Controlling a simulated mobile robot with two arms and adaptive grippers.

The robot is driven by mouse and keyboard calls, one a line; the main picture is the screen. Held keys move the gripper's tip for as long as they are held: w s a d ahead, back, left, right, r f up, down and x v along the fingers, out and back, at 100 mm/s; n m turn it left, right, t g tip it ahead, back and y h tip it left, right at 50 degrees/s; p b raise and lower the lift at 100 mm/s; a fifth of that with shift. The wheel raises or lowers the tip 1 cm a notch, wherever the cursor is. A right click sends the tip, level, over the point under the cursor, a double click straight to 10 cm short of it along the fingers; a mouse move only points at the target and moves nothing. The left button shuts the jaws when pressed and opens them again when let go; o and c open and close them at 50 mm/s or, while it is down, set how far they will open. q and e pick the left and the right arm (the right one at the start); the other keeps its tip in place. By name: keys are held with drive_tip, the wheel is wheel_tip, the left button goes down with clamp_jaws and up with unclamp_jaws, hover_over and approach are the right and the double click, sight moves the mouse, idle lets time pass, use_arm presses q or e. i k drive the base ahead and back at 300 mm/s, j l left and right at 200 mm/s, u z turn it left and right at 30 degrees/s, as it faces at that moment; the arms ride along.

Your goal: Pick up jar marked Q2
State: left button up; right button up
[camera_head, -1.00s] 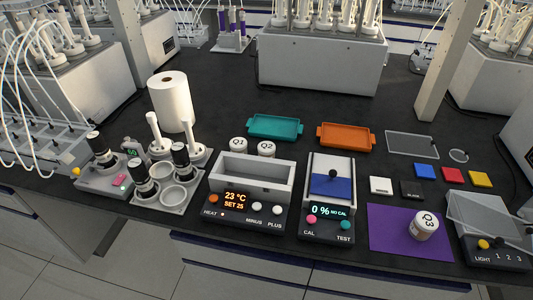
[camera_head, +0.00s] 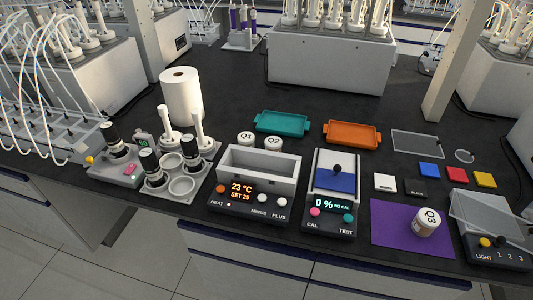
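The jar marked Q2 (camera_head: 273,143) stands behind the grey heater trough. Its white lid with black lettering shows, while its lower part is hidden by the trough's back wall. The jar marked Q1 (camera_head: 246,138) stands just to its left, with a similar white lid. A third jar, marked Q3 (camera_head: 428,222), stands on a purple mat (camera_head: 390,229) at the front right. Neither of my grippers is in view.
The heater (camera_head: 250,188) stands in front of Q1 and Q2. A teal tray (camera_head: 282,124) lies behind Q2, an orange tray (camera_head: 351,135) to the right. A paper roll (camera_head: 181,96) and bottle rack (camera_head: 179,188) stand left.

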sight(272, 142)
drive_tip(key=k+l+u, duration=0.1)
drive_tip(key=k+u, duration=0.55)
drive_tip(key=k, duration=0.2)
